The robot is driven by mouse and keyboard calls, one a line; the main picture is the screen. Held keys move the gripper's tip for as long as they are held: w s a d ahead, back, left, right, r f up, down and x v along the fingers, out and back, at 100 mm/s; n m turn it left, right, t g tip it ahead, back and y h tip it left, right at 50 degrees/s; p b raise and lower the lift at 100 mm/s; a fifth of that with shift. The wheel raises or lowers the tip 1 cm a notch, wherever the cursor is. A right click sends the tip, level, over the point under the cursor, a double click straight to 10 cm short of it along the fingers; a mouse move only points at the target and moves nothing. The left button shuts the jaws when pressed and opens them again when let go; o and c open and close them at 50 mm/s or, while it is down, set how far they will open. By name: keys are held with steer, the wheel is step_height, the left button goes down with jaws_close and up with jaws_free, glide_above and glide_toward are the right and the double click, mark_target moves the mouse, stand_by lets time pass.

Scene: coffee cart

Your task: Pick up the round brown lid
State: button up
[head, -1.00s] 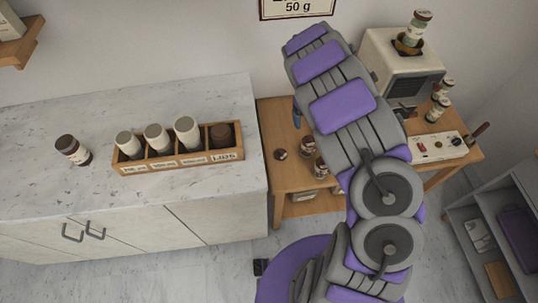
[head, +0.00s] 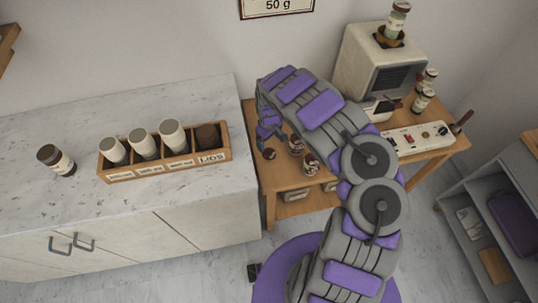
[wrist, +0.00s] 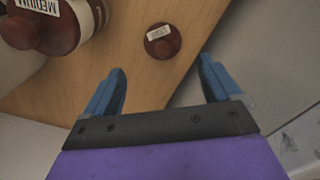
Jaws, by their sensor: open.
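The round brown lid (wrist: 158,52) lies on the wooden table in the wrist view, with a knob and a small white label on top. In the head view the lid (head: 269,154) is small, near the table's left edge. My gripper (wrist: 160,66) is open and empty, its two blue fingers spread on either side of the lid's line, with the lid just beyond the fingertips and apart from them. In the head view my gripper (head: 268,132) is over the table's left side, just above the lid in the picture, partly hidden by my arm.
A jar marked MEDIUM (wrist: 88,22) stands left of the lid; two jars (head: 296,145) (head: 310,166) stand right of it in the head view. A marble counter (head: 70,215) at left bears a wooden rack (head: 165,168). A grinder-like machine (head: 360,60) stands behind my arm.

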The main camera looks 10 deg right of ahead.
mark_target(269, 149)
steer(key=shift+f, duration=0.9)
steer(key=f, duration=0.1)
steer(key=f+b, duration=0.2)
steer(key=f, duration=0.1)
steer(key=shift+s+a, duration=0.1)
steer(key=shift+s, duration=0.25)
steer(key=shift+f+b, duration=0.3)
steer(key=shift+f, duration=0.25)
steer(key=shift+r, duration=0.1)
steer(key=c, duration=1.1)
steer(key=shift+c, duration=0.2)
